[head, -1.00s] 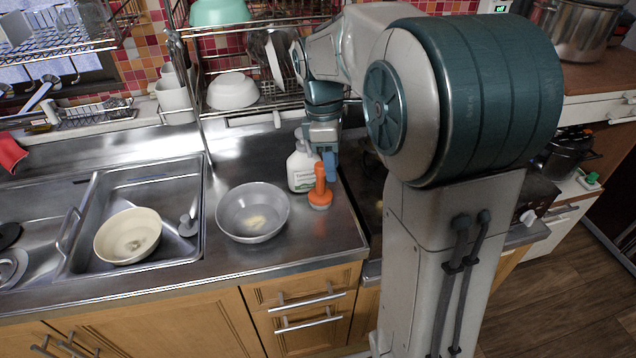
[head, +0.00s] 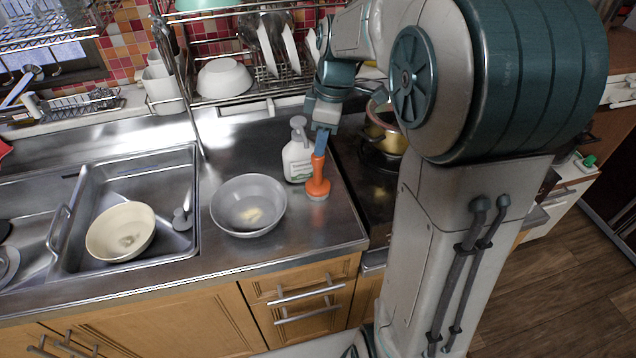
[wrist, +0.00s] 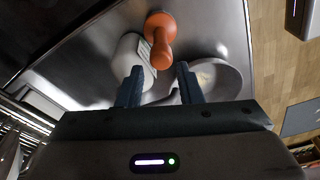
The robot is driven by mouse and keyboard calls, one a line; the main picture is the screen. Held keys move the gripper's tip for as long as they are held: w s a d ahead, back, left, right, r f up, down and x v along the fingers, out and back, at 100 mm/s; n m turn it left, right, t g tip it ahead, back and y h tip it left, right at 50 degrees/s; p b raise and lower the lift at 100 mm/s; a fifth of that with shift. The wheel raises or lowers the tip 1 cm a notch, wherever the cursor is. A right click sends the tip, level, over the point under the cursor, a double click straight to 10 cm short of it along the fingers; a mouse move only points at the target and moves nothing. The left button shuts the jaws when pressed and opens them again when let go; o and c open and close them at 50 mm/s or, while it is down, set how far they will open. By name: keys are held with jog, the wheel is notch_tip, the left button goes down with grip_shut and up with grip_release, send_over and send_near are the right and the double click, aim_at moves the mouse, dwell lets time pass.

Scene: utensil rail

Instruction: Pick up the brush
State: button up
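The orange brush (head: 317,182) stands upright on the steel counter, handle up and pale base down, in the head view. It also shows in the wrist view (wrist: 159,30), with its handle pointing toward my fingers. My gripper (head: 321,143) is just above the handle's top in the head view. In the wrist view my gripper (wrist: 159,70) is open, its two dark blue fingers apart, with the handle's end close to the gap between the tips. I see nothing held. Whether the fingers touch the handle, I cannot tell.
A white pump bottle (head: 297,157) stands close to the left of the brush. A grey bowl (head: 248,222) is to its left, beside the sink (head: 75,240) with a cream bowl (head: 120,232). The stove with a pot (head: 386,135) is at the right. A dish rack (head: 235,100) stands behind.

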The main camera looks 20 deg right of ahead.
aim_at(318, 175)
jog(key=shift+w+a+f, duration=0.1)
jog(key=shift+a+f, duration=0.15)
jog(key=shift+f, duration=1.1)
jog(key=shift+a+f, duration=0.2)
jog(key=shift+f, duration=1.15)
grip_shut()
jog(key=shift+r, duration=0.1)
